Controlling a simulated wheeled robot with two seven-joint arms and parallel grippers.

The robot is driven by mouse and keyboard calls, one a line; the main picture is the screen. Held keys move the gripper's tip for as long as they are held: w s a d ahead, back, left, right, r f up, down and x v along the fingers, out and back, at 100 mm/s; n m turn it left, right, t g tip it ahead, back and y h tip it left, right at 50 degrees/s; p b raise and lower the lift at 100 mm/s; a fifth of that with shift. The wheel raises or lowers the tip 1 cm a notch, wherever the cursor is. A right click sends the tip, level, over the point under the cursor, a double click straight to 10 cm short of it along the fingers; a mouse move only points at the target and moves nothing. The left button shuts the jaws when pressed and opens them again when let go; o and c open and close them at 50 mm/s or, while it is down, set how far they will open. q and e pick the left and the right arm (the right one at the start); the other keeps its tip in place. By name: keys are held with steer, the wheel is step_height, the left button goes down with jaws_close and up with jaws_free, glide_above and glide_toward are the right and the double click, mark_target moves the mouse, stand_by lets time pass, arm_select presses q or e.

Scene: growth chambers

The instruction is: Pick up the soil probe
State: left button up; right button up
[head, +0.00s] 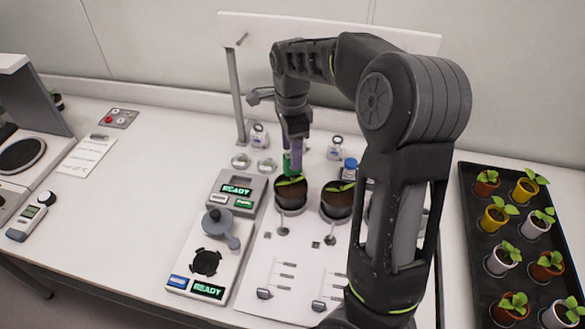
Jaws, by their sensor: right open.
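My right gripper (293,152) points down above the left one of the dark soil pots (290,196), at the back middle of the white bench. It is open. A small green piece (286,163) shows right beside its fingertips, over the pot's rim; I cannot tell whether it is the soil probe or whether it touches the fingers. A grey handheld meter (32,215) lies at the far left of the bench. No other thing can be clearly made out as the soil probe. My right arm hides part of the pot row. My left gripper is not in view.
A second soil pot (337,200) stands close by on the right. A device with a green READY display (237,190) lies left of the pots. Small bottles (259,135) stand behind. A black seedling tray (478,270) is at the right. The left-middle bench is clear.

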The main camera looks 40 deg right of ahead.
mark_target(293, 175)
steer(key=shift+s+f, duration=0.15)
steer(key=shift+f, duration=2.45)
jaws_close()
